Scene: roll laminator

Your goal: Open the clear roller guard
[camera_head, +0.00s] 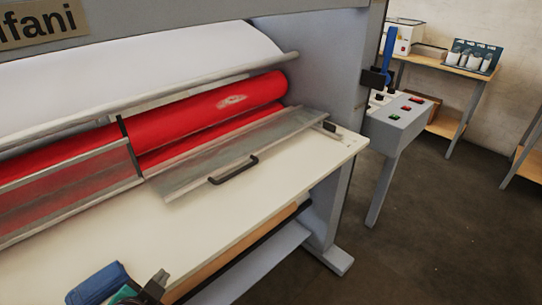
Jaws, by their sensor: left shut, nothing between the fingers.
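The clear roller guard (215,163) is a see-through framed panel in front of the right part of the red roller (215,108). It slopes out low over the cream table, and the red roller shows uncovered above and behind it. Its dark handle (234,171) is on the front edge, with nothing touching it. A second clear panel (75,182) stands steeper in front of the roller at the left. My left gripper (157,279) is at the bottom edge, shut and empty, well apart from the guard; it is partly cut off. My right gripper is not in view.
A blue folded cloth (98,283) lies on the cream table (170,235) beside my left gripper. The table's middle is clear. A wooden side table (450,68) stands behind.

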